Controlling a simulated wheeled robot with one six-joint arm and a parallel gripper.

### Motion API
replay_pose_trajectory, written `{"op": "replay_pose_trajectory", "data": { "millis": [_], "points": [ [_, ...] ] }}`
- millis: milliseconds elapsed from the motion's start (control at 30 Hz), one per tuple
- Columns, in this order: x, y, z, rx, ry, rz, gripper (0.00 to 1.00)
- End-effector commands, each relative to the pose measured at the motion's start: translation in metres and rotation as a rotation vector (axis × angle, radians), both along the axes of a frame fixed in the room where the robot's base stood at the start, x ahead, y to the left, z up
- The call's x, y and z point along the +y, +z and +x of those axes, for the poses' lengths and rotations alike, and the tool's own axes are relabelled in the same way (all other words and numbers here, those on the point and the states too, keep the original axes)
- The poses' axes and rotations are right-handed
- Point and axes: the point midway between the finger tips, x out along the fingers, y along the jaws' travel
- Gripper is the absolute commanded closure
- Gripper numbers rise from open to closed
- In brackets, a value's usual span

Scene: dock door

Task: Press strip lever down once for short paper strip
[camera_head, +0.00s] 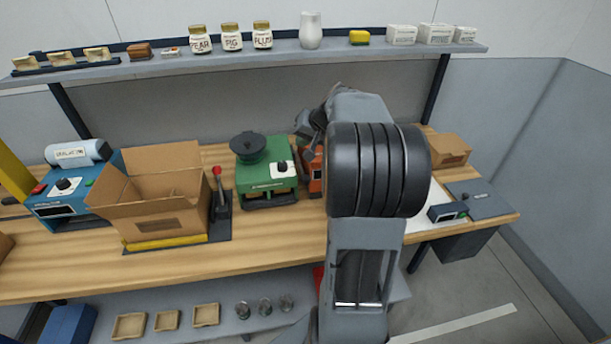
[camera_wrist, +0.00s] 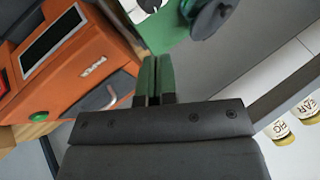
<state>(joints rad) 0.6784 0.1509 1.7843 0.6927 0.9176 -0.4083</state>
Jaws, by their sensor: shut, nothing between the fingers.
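An orange machine (camera_wrist: 75,65) fills the left of the wrist view, with a dark display, a green button (camera_wrist: 38,116), a small label and a bent grey piece (camera_wrist: 108,97). I cannot tell whether that piece is the strip lever. In the head view the orange machine (camera_head: 314,172) is mostly hidden behind my arm. My gripper (camera_wrist: 153,62) is shut and empty, its fingers beside the orange machine; contact cannot be told. A red-knobbed lever (camera_head: 217,172) stands upright on a dark base beside the open carton. No paper strip shows clearly.
The green machine (camera_head: 266,182) with a black top stands left of the orange one. The open carton (camera_head: 165,190) and a blue machine (camera_head: 62,202) are further left. A small carton (camera_head: 447,150) is right. The shelf (camera_head: 200,66) with jars runs above.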

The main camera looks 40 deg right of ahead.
Motion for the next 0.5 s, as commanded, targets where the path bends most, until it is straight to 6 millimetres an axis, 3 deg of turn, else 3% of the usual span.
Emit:
{"op": "replay_pose_trajectory", "data": {
  "millis": [133,500],
  "points": [
    [-0.015,-0.001,0.0029,-0.017,-0.023,0.012,1.0],
    [-0.0156,-0.0015,0.0032,-0.018,-0.024,0.013,1.0]
  ]
}}
